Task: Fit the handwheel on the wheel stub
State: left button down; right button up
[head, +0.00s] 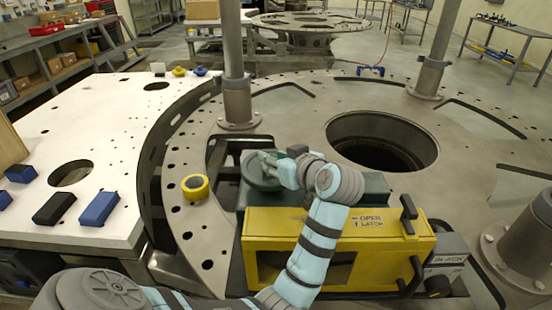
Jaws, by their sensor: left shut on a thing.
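A round dark green handwheel (257,177) sits over the left part of a dark green housing behind the yellow box. My left gripper (272,163) is shut on the handwheel, at its upper right side. The wheel stub is not visible; the wheel and my arm cover that area, so I cannot tell whether the wheel is on it or above it. My right gripper is not in view.
A yellow box (400,247) marked OPEN and LATCH, with black handles, stands in front of the housing. A large round hole (383,142) lies behind it. Posts (236,75) rise from the turret plate (290,108). A yellow tape roll (195,187) lies left.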

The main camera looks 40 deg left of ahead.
pick_arm(q)
jog(key=shift+f+b, duration=0.3)
jog(key=shift+f, duration=0.15)
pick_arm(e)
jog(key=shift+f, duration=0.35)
pick_arm(q)
jog(key=c, duration=1.5)
grip_release()
jog(key=shift+o, duration=0.2)
